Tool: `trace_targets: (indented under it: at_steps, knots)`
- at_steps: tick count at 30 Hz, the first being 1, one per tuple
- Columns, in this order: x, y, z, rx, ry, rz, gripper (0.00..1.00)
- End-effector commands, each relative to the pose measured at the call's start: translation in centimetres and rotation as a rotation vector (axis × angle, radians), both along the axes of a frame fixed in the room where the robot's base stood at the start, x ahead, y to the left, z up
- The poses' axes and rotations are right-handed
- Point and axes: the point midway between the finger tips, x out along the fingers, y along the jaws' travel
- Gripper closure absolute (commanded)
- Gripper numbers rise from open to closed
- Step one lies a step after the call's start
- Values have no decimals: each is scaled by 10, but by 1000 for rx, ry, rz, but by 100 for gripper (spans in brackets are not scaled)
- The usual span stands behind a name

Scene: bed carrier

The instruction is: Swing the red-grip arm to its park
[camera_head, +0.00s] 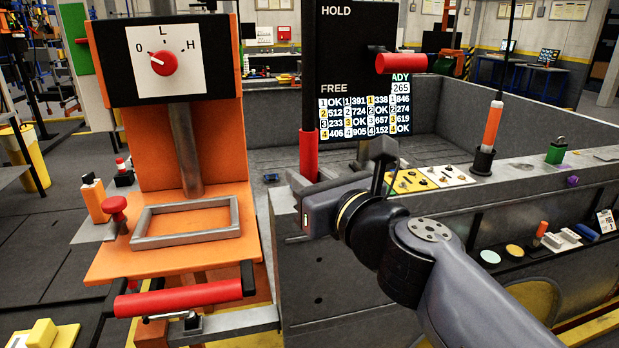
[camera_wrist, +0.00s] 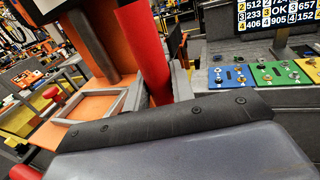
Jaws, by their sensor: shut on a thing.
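An upright red grip (camera_head: 308,154) hangs below the left edge of a black panel marked HOLD and FREE (camera_head: 345,50). My gripper (camera_head: 304,184) is shut on the lower part of this grip. In the wrist view the red grip (camera_wrist: 144,48) stands slightly tilted between my grey fingers, and my gripper (camera_wrist: 160,85) closes around its lower end. The arm that bears the grip is mostly hidden, and I cannot make out its pivot or its park.
An orange stand (camera_head: 225,130) with a 0-L-H dial (camera_head: 163,61) rises to the left. A red horizontal handle (camera_head: 178,298) sticks out low in front. Another red knob (camera_head: 401,63) is right of the panel. A grey bed wall (camera_head: 500,185) carries small items.

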Motion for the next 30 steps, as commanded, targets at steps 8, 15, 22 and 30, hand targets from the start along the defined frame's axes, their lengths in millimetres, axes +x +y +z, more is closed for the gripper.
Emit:
trace_targets:
  at_steps: [8, 15, 22, 30]
  knots:
    - [-2, 3, 1, 3, -2, 14, 100]
    - [-2, 3, 1, 3, -2, 11, 61]
    - [-1, 2, 1, 2, -1, 7, 57]
    - [0, 1, 0, 1, 0, 5, 57]
